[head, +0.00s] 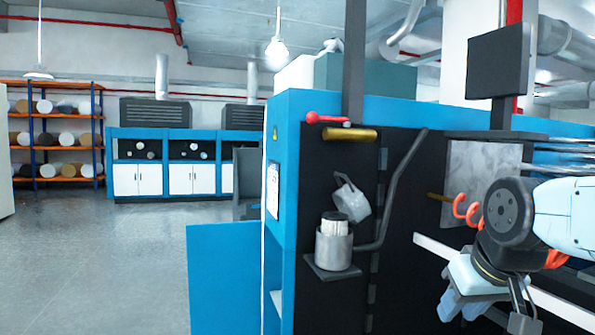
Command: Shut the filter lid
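The filter lid (352,201) is a grey metal cap that stands tilted up, above and to the right of the filter housing. The housing (333,250) is a grey cylinder on a small dark bracket, and its top is open. A pale filter cartridge (335,228) with a dark top sticks up out of it. My gripper (490,308) hangs at the lower right, well apart from the lid and housing.
A blue machine frame (282,200) surrounds the dark panel behind the filter. A bent grey pipe (390,190) runs up to the right of the housing. A red-knobbed lever (325,119) and a brass cylinder (351,135) sit above. Open grey floor (95,255) lies to the left.

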